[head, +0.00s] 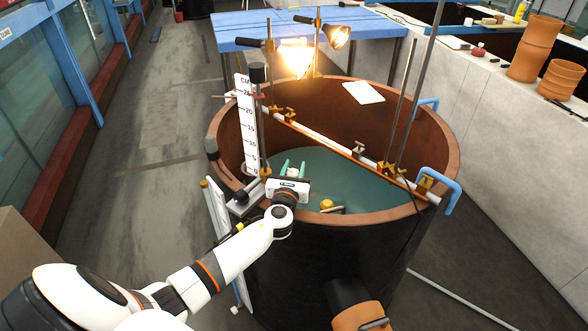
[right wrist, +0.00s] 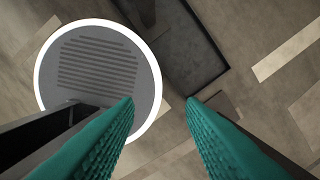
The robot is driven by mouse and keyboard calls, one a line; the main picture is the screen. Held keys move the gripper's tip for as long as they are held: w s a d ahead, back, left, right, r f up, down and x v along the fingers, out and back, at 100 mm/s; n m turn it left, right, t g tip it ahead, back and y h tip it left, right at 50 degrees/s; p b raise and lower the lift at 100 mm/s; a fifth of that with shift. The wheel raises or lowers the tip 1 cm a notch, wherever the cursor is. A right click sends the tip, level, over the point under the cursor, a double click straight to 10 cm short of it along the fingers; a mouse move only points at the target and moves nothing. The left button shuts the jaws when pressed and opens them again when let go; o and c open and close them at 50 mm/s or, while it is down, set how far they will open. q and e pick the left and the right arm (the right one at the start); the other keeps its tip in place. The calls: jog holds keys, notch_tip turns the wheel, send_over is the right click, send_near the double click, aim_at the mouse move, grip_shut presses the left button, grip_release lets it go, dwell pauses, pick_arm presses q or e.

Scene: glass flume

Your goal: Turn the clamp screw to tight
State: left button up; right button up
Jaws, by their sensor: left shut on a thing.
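My left gripper (head: 293,166) reaches in over the near left rim of the round tank, its green fingers pointing away from me. It is shut on a small pale part between the fingers, which looks like the clamp screw; its shape and turn are mostly hidden by the hand. Just left of the fingers stands the upright gauge rod (head: 260,130) with a brass clamp (head: 266,173) at its foot, beside a white centimetre scale (head: 247,125). In the right wrist view my right gripper (right wrist: 159,105) is open and empty above the floor.
The brown-rimmed tank (head: 437,138) holds greenish water (head: 345,175). A white rail (head: 320,137) with brass clamps and upright rods crosses it. Lit lamps (head: 296,60) stand behind, near a blue table (head: 235,27). Blue handles (head: 452,195) and a dark cable are at the right rim.

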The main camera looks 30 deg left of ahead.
pick_arm(q)
jog(key=shift+y, duration=0.3)
jog(key=n+g+y, duration=0.1)
jog(key=n+g+y+b, duration=0.1)
jog(key=n+y, duration=0.1)
jog(key=shift+s+a+f+y, duration=0.1)
jog(key=shift+a+y, duration=0.05)
jog(key=shift+y, duration=0.15)
jog(key=n+g+y, duration=0.1)
jog(key=n+g+y+b, duration=0.1)
jog(key=n+g+y, duration=0.1)
jog(key=shift+s+a, duration=0.15)
jog(key=n+g+y+b, duration=0.1)
jog(key=n+g, duration=0.1)
jog(key=g, duration=0.1)
jog(key=n+g+y+b, duration=0.1)
jog(key=shift+s+a+f+g+y+b, duration=0.1)
jog(key=shift+s+a+g+y+b, duration=0.1)
jog(key=shift+s+g+y+b, duration=0.15)
jog(key=shift+s+a+n+g+y+b, duration=0.1)
jog(key=shift+n+g+y+b, duration=0.25)
jog(key=shift+n+g+b, duration=0.7)
jog(key=shift+s+n+g+y+b, duration=0.1)
jog(key=shift+n+g+y+b, duration=0.15)
jog(key=shift+n+g, duration=0.85)
jog(key=shift+r+m+g, duration=0.2)
jog(key=shift+m+g, duration=0.2)
jog(key=shift+m, duration=0.05)
jog(key=o, duration=1)
